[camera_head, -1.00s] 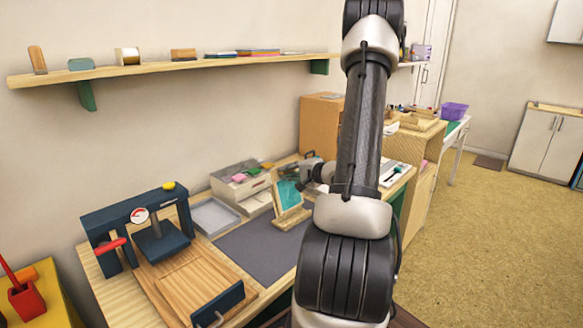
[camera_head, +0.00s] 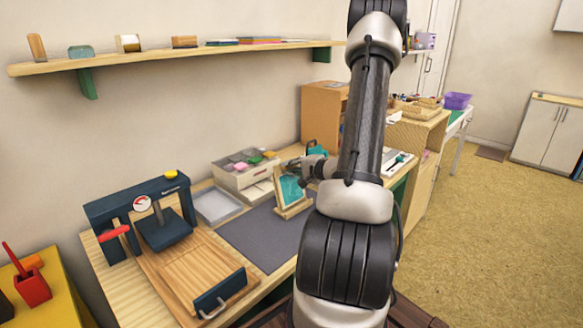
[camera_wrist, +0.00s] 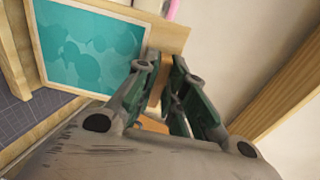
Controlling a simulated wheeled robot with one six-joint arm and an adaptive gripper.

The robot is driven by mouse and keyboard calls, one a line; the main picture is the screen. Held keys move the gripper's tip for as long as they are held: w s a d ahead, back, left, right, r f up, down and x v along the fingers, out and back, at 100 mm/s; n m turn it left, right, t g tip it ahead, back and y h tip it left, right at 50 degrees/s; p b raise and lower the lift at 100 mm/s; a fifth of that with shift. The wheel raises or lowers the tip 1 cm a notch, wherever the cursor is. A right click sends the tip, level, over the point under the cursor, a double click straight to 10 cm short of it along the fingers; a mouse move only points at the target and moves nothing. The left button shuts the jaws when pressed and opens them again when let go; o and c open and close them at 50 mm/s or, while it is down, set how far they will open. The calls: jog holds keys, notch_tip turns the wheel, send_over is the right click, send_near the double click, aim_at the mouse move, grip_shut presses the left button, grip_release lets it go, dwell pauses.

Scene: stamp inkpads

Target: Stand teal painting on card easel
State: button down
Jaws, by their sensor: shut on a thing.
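The teal painting (camera_head: 291,188) has a pale tan border and stands tilted back at the wooden card easel (camera_head: 294,211) on the workbench. In the wrist view the painting (camera_wrist: 88,48) fills the upper left, with easel wood (camera_wrist: 12,62) beside it. My gripper (camera_head: 294,164) is at the painting's upper right edge. In the wrist view my gripper's fingers (camera_wrist: 167,72) are close together at the painting's border, shut on it. The exact contact is partly hidden by the fingers. Whether the painting's lower edge rests fully on the easel ledge is too small to tell.
A dark grey mat (camera_head: 255,238) lies in front of the easel. A press (camera_head: 150,225) with a wooden bed stands at the left, beside a grey tray (camera_head: 217,205). A box of inkpads (camera_head: 245,172) stands behind the easel. A wall shelf (camera_head: 180,58) runs above.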

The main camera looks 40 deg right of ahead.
jog(key=shift+f, duration=0.25)
dwell(0.3)
jog(key=c, duration=1.4)
grip_release()
jog(key=v, duration=1.2)
